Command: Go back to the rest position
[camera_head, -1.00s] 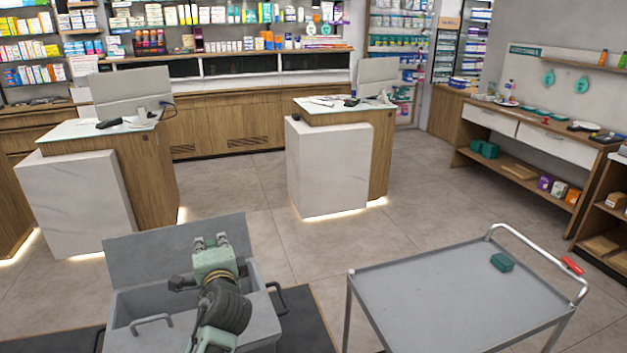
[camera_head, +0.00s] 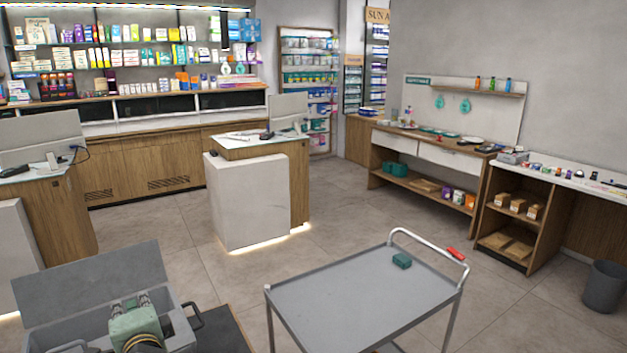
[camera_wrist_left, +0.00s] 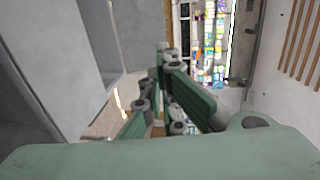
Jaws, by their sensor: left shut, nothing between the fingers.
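My left gripper (camera_head: 130,303) is green-grey and shows at the lower left of the head view, in front of the raised lid of an open grey box (camera_head: 178,334). Its fingers are shut and empty; they also show in the left wrist view (camera_wrist_left: 168,92). Its arm is mostly cut off by the bottom edge. Whether it touches the box cannot be told. My right gripper is not in view.
A white counter block (camera_head: 247,200) stands behind. Floor is clear between the trolley and the wall shelves. A dark bin (camera_head: 603,287) stands far right.

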